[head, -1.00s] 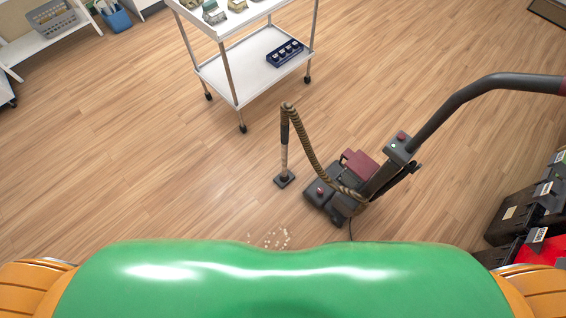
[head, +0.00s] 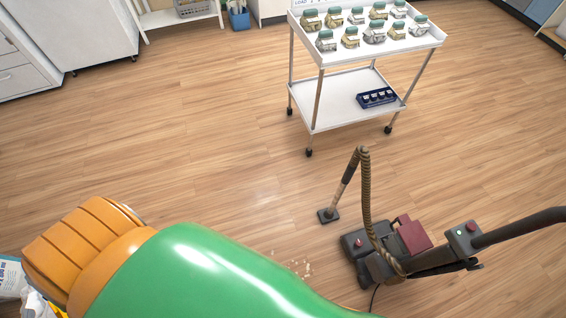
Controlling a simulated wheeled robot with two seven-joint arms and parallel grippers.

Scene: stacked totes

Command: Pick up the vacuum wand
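The vacuum wand (head: 347,184) stands tilted on the wood floor, right of the middle of the head view. It has a dark grip at the top, a tan lower tube and a flat dark floor head (head: 328,215). A ribbed brown hose (head: 367,195) runs from its top down to the dark vacuum body (head: 372,262), which has a maroon part and a long black handle (head: 525,226) reaching to the right edge. Neither of my grippers shows in the view.
A thin cord trails from the vacuum.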

